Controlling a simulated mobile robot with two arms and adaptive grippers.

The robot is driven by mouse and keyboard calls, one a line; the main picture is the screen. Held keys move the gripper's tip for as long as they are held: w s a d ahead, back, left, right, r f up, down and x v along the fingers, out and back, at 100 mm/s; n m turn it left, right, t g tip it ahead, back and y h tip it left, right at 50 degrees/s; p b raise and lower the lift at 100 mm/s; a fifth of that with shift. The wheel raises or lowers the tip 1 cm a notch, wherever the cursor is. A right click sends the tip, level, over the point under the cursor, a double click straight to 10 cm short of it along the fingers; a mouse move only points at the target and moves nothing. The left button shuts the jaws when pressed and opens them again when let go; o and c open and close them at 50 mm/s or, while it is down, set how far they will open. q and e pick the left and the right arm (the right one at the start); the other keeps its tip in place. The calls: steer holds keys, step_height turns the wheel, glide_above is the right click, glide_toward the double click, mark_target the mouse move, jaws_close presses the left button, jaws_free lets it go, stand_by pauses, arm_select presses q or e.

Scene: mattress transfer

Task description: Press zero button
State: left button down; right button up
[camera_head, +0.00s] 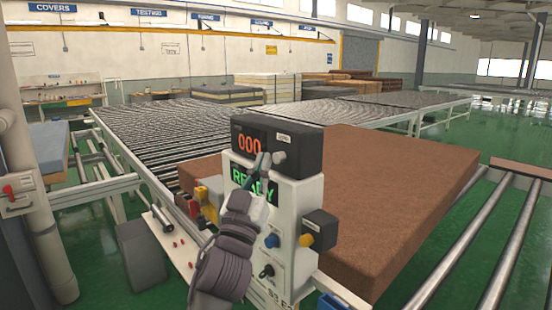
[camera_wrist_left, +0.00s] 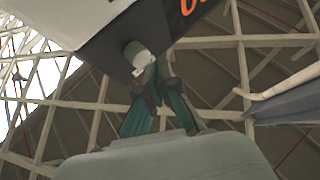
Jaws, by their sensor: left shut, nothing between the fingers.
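A white control console (camera_head: 297,203) with a black display box (camera_head: 303,148) on top stands in front of me. The red display (camera_head: 249,144) reads 000 and the green one below it (camera_head: 246,178) reads READY. A small pale round button (camera_head: 279,157) sits on the black box under a small label too small to read. It also shows as a white knob in the left wrist view (camera_wrist_left: 137,54). My left gripper (camera_head: 262,161) is shut and empty, its tips right by this button; I cannot tell whether they touch. It hides part of the READY display. My right gripper is out of view.
A thick brown mattress (camera_head: 400,190) lies behind the console. A roller conveyor (camera_head: 160,130) runs at the back left. Bare rollers (camera_head: 465,250) lie at right.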

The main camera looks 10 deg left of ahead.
arm_select(q)
steer(key=shift+a, duration=0.1)
steer(key=s+a, duration=0.1)
steer(key=s, duration=0.1)
steer(key=s+a+p, duration=0.1)
steer(key=s+a, duration=0.1)
stand_by(0.8)
